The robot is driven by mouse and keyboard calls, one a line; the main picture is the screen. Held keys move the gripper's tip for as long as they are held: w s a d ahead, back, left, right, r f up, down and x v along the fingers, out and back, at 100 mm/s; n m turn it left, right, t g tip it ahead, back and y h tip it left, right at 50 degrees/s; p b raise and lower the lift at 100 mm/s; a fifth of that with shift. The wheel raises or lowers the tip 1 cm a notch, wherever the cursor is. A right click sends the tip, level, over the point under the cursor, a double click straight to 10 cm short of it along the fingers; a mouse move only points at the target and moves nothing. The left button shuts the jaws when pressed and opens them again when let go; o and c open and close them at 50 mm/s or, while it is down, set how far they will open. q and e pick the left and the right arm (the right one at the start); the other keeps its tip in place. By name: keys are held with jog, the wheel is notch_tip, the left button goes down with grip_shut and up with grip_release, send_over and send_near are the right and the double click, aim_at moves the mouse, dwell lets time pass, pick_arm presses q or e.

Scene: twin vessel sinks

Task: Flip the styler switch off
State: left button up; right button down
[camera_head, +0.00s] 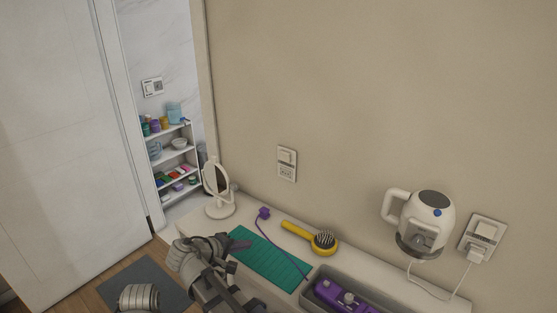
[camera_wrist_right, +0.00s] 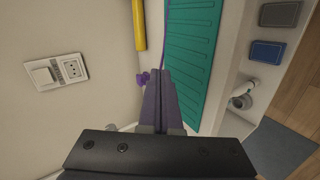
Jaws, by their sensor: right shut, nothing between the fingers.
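A white wall plate (camera_head: 287,163) with a rocker switch above an empty socket is on the beige wall. The right wrist view shows this plate (camera_wrist_right: 55,72) at the left. A purple plug (camera_head: 263,212) lies loose on the counter with a purple cord. It also shows near my fingertips in the right wrist view (camera_wrist_right: 143,78). A purple device (camera_head: 340,297), perhaps the styler, sits in a grey tray. My right gripper (camera_head: 243,244) is shut and empty above the counter by the teal mat, apart from the wall plate. My left gripper is not in view.
A yellow hairbrush (camera_head: 298,230), a teal mat (camera_head: 268,259) and a round mirror (camera_head: 217,180) are on the counter. A white wall-mounted appliance (camera_head: 428,215) has its cord plugged into a second wall plate (camera_head: 485,235). A shelf stands beyond the wall corner.

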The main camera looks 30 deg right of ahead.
aim_at(284, 156)
jog(key=w+d+r+t+h, duration=0.1)
jog(key=w+d+r+h, duration=0.2)
jog(key=r, duration=0.4)
jog(key=w+d+r+n+t+h, duration=0.1)
jog(key=w+d+r+t+h, duration=0.1)
jog(key=r, duration=0.6)
jog(key=shift+w+d+n+h, duration=0.3)
jog(key=shift+w+d+h, duration=0.25)
jog(key=shift+w+h, duration=0.55)
jog(key=shift+w+d, duration=0.1)
jog(key=p+x, duration=0.2)
jog(key=x, duration=1.1)
jog(key=shift+w+d+r, duration=0.1)
jog(key=shift+w+d, duration=0.1)
jog(key=shift+d, duration=0.15)
